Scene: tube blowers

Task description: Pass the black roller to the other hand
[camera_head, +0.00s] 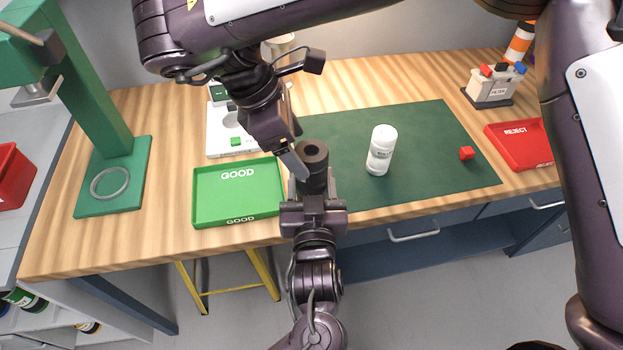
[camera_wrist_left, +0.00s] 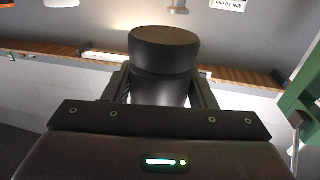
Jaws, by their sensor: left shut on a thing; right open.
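The black roller (camera_head: 313,168), a dark cylinder with a hole in its top, stands upright above the table's front edge in the head view. My left gripper (camera_head: 314,198) is below it and shut on its lower part. In the left wrist view the roller (camera_wrist_left: 164,55) sits between the two fingers of the left gripper (camera_wrist_left: 160,92). My right gripper (camera_head: 296,166) comes down from above, open, with a pale finger close to the roller's left side. Its other finger is hidden, and I cannot tell whether it touches the roller.
A green GOOD tray (camera_head: 205,206) lies left of the roller. A red REJECT tray (camera_head: 520,150) is at right. A green press stand (camera_head: 112,180) is at left.

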